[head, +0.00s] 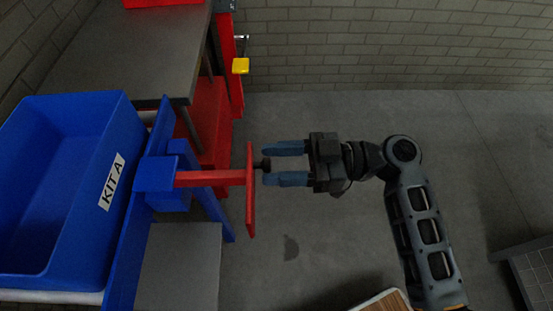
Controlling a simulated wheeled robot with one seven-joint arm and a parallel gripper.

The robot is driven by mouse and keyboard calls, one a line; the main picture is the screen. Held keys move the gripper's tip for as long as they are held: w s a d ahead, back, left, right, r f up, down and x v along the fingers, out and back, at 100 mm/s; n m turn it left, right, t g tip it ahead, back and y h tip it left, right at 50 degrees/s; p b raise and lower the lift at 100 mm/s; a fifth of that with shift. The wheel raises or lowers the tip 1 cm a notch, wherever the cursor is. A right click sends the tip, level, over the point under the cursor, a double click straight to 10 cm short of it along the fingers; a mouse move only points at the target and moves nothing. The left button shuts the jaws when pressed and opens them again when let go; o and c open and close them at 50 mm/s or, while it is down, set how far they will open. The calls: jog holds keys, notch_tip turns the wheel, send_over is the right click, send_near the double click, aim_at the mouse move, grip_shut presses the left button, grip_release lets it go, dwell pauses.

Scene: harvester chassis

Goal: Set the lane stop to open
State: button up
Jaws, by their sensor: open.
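A red arm with an upright red crosspiece (250,215) sticks out to the right from a blue block (155,174); it looks like the lane stop.
A blue bin marked KIT A (92,120) stands at the left on a blue frame. A grey table (130,50) and red post with a yellow block (240,66) are behind. A grey slatted thing (535,270) is at the lower right. Floor right of centre is clear.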

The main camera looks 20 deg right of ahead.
jog(key=b+v, duration=0.1)
jog(key=v, duration=0.6)
jog(key=shift+d, duration=0.15)
